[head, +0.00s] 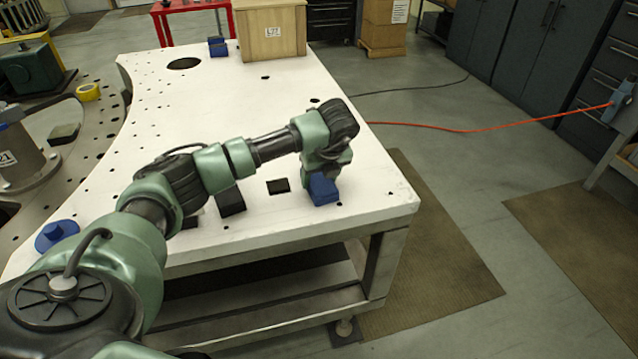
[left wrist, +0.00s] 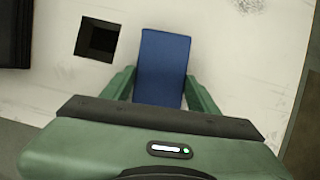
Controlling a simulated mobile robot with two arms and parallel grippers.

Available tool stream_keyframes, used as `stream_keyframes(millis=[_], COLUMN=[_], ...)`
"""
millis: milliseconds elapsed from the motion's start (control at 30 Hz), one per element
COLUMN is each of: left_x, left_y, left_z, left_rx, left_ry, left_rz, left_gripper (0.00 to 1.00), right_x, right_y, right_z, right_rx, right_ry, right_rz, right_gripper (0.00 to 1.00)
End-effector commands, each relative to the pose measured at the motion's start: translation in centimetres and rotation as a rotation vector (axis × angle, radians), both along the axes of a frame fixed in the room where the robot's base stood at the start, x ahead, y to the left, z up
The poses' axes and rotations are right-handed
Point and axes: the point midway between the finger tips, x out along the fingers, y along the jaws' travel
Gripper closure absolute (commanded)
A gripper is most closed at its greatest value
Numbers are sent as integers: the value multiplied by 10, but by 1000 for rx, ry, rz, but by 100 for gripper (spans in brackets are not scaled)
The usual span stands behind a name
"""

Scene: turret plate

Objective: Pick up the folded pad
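A blue block-shaped thing, which I take for the folded pad (head: 323,190), lies near the front right corner of the white table. In the left wrist view the blue pad (left wrist: 163,62) runs lengthwise out from between the green fingers. My left gripper (head: 322,171) points down at the pad, with one finger on each side of it. In the left wrist view the left gripper (left wrist: 161,72) has its fingers close to the pad's long edges. Whether they press on it cannot be told. My right gripper is out of view.
The white table (head: 260,110) has a square hole (head: 278,186) and a black block (head: 230,202) left of the pad. The table's right edge is close.

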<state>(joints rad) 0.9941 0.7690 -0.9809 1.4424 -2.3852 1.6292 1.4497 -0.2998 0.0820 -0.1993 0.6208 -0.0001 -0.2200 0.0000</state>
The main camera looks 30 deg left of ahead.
Motion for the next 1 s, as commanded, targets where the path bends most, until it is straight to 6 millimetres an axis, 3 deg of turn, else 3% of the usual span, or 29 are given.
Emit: stream_keyframes(millis=[333,533,667,1000], left_x=[1,1,2,1], left_y=[0,0,0,-1], left_z=[3,20,46,144], left_rx=[0,-1,-1,-1], left_ry=[-2,-4,-8,-9], left_rz=[0,-1,0,0], left_gripper=[82,82,82,82], right_x=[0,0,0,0], right_y=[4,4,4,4], right_z=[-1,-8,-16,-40], right_rx=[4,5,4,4], right_ry=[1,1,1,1], right_rz=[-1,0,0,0], right_gripper=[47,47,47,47])
